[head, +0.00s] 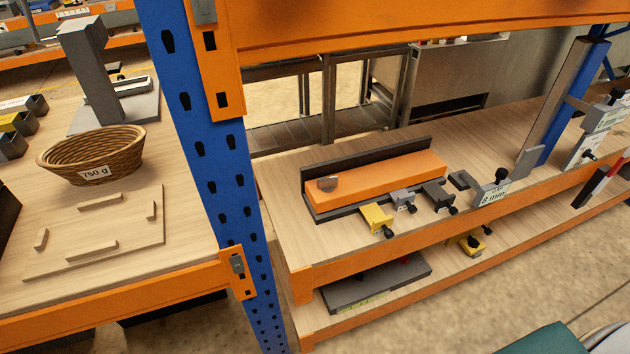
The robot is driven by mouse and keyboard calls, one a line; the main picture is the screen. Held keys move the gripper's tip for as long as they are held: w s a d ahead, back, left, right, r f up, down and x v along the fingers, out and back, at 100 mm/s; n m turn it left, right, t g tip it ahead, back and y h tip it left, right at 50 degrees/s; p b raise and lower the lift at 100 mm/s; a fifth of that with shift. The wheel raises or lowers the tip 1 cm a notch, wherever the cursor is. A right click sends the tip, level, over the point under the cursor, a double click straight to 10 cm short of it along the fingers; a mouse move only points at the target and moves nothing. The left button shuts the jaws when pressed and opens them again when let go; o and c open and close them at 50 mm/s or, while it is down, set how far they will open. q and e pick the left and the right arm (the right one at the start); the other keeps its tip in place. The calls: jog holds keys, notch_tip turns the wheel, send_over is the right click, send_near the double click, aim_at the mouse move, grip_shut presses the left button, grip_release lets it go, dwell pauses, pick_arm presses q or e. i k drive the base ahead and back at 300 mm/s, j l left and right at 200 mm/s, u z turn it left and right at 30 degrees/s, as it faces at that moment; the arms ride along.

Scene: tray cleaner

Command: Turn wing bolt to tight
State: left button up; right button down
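Several small blocks with black knobs stand along the front of the right shelf: a yellow block (376,217), a grey block (403,199) and a black block (437,194). A grey bracket (491,190) with a black knob stands to their right, at an "8 mm" label (493,197). Another yellow block (470,244) with a black knob lies on the lower shelf. I cannot tell which knob, if any, is the wing bolt, or how tight any is. Neither of my grippers is in view.
An orange bar (385,178) lies in a dark tray (365,153) behind the blocks. A blue upright (205,150) divides the shelves. The left shelf holds a wicker basket (92,158) labelled "750 g" and a wooden board (112,228). More labelled fixtures stand at far right.

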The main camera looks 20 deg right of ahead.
aim_at(326, 184)
jog(key=i+j+z, duration=0.25)
jog(key=j+z, duration=0.2)
jog(key=j, duration=0.2)
jog(key=i+j+z, duration=0.25)
jog(key=j+z, duration=0.2)
jog(key=j, duration=0.3)
jog(key=z, duration=0.3)
